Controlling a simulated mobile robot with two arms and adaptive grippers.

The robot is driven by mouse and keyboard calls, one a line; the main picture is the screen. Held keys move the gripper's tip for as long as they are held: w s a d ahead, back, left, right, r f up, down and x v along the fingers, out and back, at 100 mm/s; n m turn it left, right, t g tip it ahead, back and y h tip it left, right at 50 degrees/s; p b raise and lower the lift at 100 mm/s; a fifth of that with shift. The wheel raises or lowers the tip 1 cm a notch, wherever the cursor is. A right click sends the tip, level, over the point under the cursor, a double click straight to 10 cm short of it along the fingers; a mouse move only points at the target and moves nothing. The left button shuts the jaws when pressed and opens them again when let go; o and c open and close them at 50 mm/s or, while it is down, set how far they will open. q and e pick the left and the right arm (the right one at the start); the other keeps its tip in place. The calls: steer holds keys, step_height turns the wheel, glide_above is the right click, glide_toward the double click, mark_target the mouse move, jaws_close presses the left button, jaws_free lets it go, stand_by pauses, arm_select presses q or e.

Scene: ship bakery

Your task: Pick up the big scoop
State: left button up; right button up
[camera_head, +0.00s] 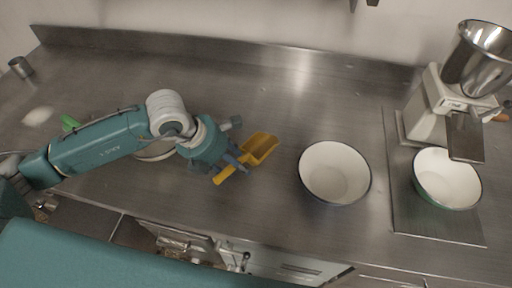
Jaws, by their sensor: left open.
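A yellow-orange scoop (262,147) lies on the steel counter left of the middle white bowl. Its handle points down and to the left, and its tray end points up and to the right. My left gripper (238,153) is at the scoop, over the part where the handle meets the tray. It is open, and its fingers partly hide the scoop. I cannot tell whether the fingers touch it. My right gripper is not in view.
A white bowl (335,173) stands just right of the scoop. Another bowl (447,179) stands beneath a dispenser machine (437,106) at the right. A small metal cup (21,67) and a green object (70,122) are at the left. The back counter is clear.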

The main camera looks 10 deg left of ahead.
arm_select(q)
steer(key=c, duration=1.1)
jaws_close()
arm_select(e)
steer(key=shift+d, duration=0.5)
arm_select(q)
steer(key=shift+r, duration=0.1)
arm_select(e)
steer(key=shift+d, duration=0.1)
arm_select(q)
steer(key=shift+r, duration=0.1)
